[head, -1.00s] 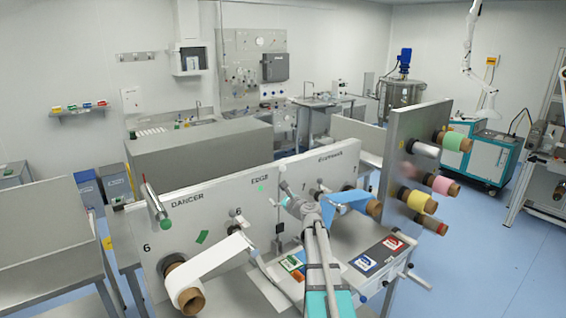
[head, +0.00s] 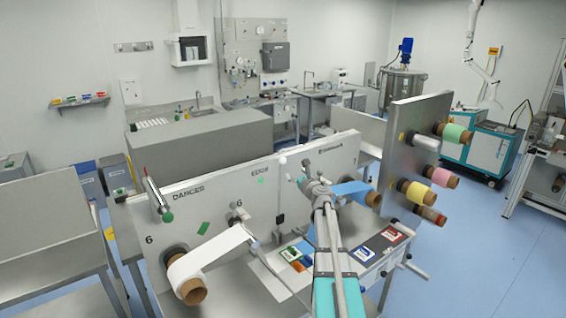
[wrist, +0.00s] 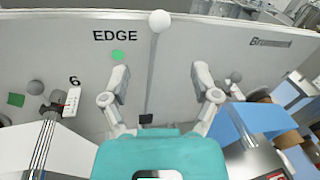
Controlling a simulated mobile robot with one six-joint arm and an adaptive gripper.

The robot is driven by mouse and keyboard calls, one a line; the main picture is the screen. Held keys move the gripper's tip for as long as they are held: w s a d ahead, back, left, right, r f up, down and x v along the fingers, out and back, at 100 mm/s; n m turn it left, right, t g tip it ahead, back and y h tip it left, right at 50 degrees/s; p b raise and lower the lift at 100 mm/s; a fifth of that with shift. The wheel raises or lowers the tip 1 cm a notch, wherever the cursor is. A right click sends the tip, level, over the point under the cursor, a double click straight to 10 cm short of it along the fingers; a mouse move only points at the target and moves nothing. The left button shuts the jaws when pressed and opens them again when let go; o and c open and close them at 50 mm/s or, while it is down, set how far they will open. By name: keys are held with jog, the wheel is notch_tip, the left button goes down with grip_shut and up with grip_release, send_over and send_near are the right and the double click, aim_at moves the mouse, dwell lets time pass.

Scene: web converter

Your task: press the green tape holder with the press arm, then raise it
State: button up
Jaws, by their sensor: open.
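The green tape holder (head: 290,254) lies on the bench in front of the white panel, left of my arm in the head view. It is not visible in the wrist view. What looks like the press arm (wrist: 155,65) is a thin grey rod with a white ball on top and a black block at its lower end. My gripper (wrist: 160,74) is open, with one finger on each side of the rod in the wrist view. I cannot tell the depth between them.
A blue holder (head: 364,254) and a red holder (head: 392,234) lie right of my arm. A white web roll (head: 190,280) stands at the left and a blue web (head: 350,188) at the right. Several coloured rolls stick out from the grey side plate (head: 410,165).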

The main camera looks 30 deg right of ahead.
aim_at(283, 161)
jog(key=w, duration=0.4)
jog(key=w+d, duration=0.1)
jog(key=w, duration=0.7)
jog(key=shift+w+d, duration=0.15)
jog(key=shift+d, duration=0.1)
grip_shut()
